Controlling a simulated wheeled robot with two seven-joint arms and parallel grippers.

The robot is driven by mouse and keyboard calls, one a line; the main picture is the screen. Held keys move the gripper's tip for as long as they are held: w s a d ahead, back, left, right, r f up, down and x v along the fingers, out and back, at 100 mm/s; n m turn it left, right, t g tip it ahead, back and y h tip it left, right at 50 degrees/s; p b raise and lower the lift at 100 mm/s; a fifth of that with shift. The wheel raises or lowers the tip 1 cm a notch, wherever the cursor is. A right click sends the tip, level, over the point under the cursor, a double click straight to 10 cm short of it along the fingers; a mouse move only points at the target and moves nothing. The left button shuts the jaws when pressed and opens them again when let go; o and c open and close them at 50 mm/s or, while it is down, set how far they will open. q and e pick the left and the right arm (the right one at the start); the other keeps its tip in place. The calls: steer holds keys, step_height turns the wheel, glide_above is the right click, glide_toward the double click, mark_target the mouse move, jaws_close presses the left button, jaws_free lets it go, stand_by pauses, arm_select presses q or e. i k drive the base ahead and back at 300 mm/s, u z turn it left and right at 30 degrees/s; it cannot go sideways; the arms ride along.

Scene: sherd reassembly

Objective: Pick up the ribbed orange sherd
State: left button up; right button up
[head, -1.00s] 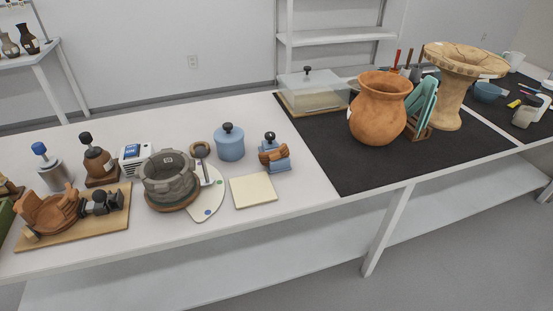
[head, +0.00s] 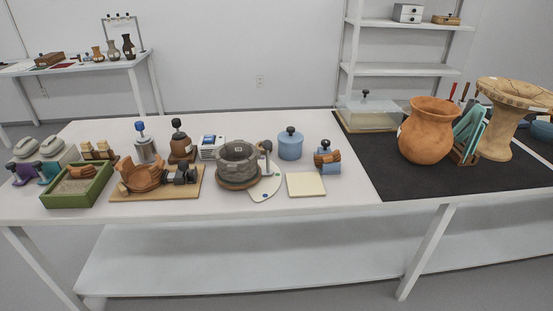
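A ribbed orange sherd (head: 329,157) rests against a small blue stand (head: 329,168) with a dark knob, on the white table right of centre. An orange, partly built bowl (head: 142,173) sits on a wooden board (head: 159,194) at the left and also looks ribbed. Neither of my grippers shows in the head view.
A grey stone-like pot (head: 239,165), a blue lidded jar (head: 290,147) and a cream tile (head: 306,185) stand near the sherd. A green sand tray (head: 78,197) is at the left. A large orange vase (head: 427,138) stands on the black mat (head: 400,187). The front table strip is mostly clear.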

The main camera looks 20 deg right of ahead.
mark_target(335, 157)
steer(key=u, duration=0.15)
steer(key=i, duration=0.75)
steer(key=z, duration=2.25)
